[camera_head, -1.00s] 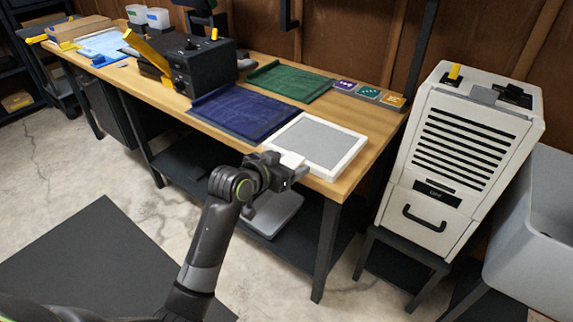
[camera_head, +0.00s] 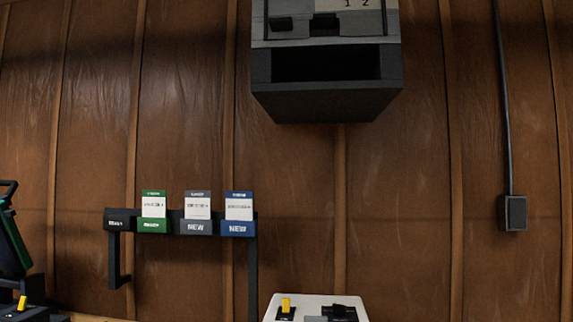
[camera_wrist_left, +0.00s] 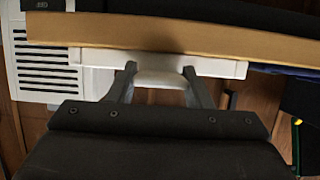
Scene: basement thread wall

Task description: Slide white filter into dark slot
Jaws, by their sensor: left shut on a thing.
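My left gripper (camera_wrist_left: 160,82) shows only in the left wrist view. Its two fingers are shut on the white tab of the white filter (camera_wrist_left: 215,67). The filter's white frame edge lies along the wooden table edge; the rest of the filter is hidden in this view. In the head view a wall unit (camera_head: 326,102) hangs at the top, with a dark open slot (camera_head: 325,64) across its front. No gripper shows in the head view, and my right gripper is not seen.
A black rack (camera_head: 180,222) with several labelled cards is on the wood wall. The top of a white cabinet (camera_head: 316,303) shows below; its vented front (camera_wrist_left: 45,65) is left in the wrist view. A dark wall box (camera_head: 513,213) with a cable is at right.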

